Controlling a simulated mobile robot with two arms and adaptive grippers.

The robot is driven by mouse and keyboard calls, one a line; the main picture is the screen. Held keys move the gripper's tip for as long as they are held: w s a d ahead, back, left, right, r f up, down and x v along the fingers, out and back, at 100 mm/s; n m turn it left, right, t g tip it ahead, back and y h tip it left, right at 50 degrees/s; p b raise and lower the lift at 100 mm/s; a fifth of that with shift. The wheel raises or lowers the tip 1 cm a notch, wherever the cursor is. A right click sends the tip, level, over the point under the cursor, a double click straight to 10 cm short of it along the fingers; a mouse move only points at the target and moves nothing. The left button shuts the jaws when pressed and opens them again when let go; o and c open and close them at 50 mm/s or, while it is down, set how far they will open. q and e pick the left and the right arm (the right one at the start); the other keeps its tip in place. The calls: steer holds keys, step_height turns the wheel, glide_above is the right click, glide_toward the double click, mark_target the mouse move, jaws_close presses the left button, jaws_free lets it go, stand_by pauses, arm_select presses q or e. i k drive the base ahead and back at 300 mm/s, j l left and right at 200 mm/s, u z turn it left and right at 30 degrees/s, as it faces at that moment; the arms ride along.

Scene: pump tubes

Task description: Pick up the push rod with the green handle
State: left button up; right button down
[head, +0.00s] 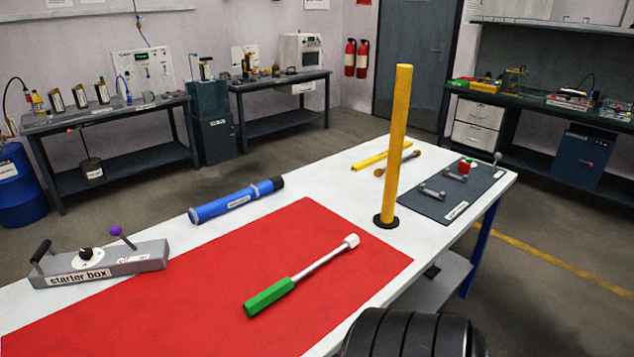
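The push rod with the green handle (270,298) lies flat on the red mat (200,300) on the white table. Its green grip points to the lower left, and its grey shaft (318,262) runs to a pale round tip (351,241) at the upper right. The whole rod shows and nothing covers it. Neither of my grippers shows in the head view. A black ribbed rounded part at the bottom edge, right of centre, shows no fingers.
A yellow tube (397,140) stands upright on a black base beyond the rod's tip. A blue tube (237,200) lies behind the mat. The grey starter box (100,265) sits at the left. A dark mat (425,203) holds small metal parts at the right.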

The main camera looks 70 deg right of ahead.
mark_target(255, 305)
steer(key=z, duration=1.95)
steer(key=l, duration=0.15)
steer(key=i+z, duration=0.05)
